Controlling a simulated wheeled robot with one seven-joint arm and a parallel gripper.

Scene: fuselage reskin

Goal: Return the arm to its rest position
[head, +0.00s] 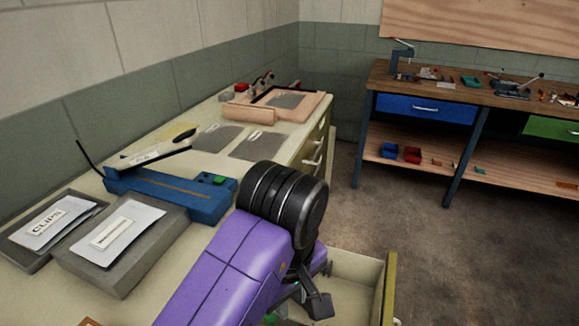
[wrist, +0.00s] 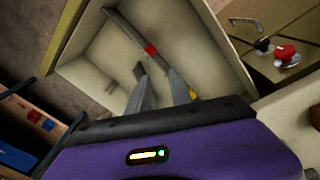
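My gripper hangs over an open cream drawer (head: 352,268) and is partly hidden by the arm. In the wrist view my gripper (wrist: 158,80) shows two grey fingers standing apart, with nothing clearly held between them. The drawer (wrist: 85,75) lies beyond the fingertips. A small yellow piece (wrist: 193,95) shows beside the right finger.
The bench holds a blue fixture (head: 165,193), a grey CLIPS box (head: 28,262), another grey box (head: 120,275), dark sheets (head: 258,147) and a wooden tray (head: 240,113). A workbench (head: 480,95) with bins stands at the back right. The floor (head: 400,215) between is clear.

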